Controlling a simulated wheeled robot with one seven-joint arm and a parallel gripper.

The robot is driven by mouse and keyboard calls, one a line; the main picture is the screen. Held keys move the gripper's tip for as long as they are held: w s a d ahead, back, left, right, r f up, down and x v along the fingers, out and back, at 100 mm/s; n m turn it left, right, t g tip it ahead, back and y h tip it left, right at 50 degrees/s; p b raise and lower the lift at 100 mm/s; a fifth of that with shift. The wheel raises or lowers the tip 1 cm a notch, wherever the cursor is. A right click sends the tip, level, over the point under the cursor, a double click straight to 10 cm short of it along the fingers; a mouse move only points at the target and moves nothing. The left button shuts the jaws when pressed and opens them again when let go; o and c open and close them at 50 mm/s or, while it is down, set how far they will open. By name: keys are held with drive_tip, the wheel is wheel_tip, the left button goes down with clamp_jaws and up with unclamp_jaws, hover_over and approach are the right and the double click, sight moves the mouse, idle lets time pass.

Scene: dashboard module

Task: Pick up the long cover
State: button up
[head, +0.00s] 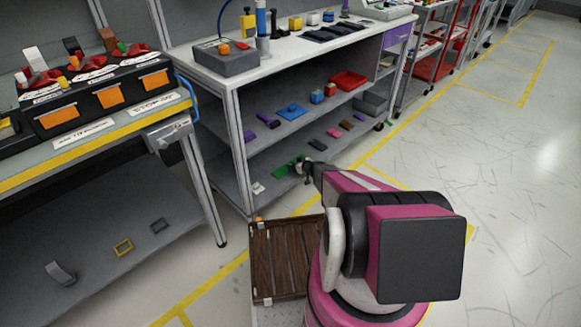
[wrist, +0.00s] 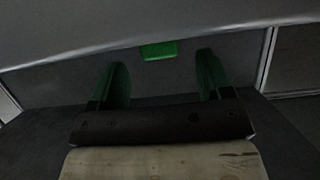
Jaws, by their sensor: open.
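A small bright green piece (wrist: 158,50) shows straight ahead of my gripper in the wrist view, between the fingertips and apart from them. I cannot tell whether it is the long cover. My gripper (wrist: 161,75) is open, with one green finger on each side and nothing between them. In the head view my arm reaches down to the lower shelf (head: 265,187) of the middle workbench. Green parts (head: 283,171) show there beside the end of my arm. I cannot tell the green fingers from a green piece in that view.
The shelf above (head: 260,138) holds a blue piece (head: 291,111), a red tray (head: 348,80) and small blocks. Several small pieces lie on the lower shelf right of my gripper. A left workbench (head: 30,172) stands close by. The floor to the right is clear.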

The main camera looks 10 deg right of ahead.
drive_tip(key=shift+x, duration=1.05)
drive_tip(key=c, duration=1)
drive_tip(key=shift+r, duration=0.1)
drive_tip(key=shift+c, duration=0.2)
drive_tip(key=shift+r, duration=0.6)
drive_tip(key=r, duration=0.2)
drive_tip(key=s+a+r, duration=0.1)
drive_tip(key=shift+r, duration=0.3)
drive_tip(key=s+a+r, duration=0.5)
drive_tip(key=a+r, duration=0.1)
drive_tip(key=a, duration=0.2)
drive_tip(key=shift+s+a, duration=0.3)
drive_tip(key=shift+s, duration=0.05)
